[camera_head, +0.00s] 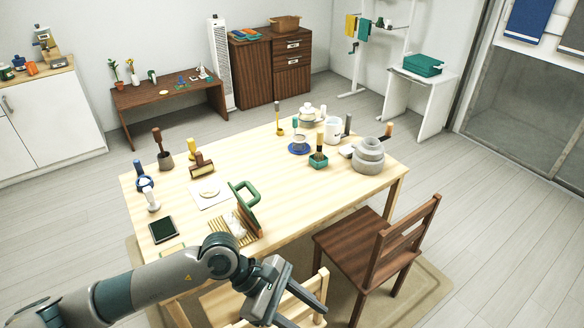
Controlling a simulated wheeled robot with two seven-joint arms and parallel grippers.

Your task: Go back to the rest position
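My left arm comes in from the lower left. My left gripper (270,290) hangs in front of the near edge of the light wooden table (290,185), over the chair there. I see nothing held in it, but its finger gap is not clear from this angle. My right gripper is not in view.
The table carries a green-handled item (246,194), a dark square (162,229), a grey stacked pot (368,158), a white mug (332,129) and several brushes and small items. A brown chair (375,245) stands at the right; a lighter chair (310,290) is close below my gripper. Open floor lies right.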

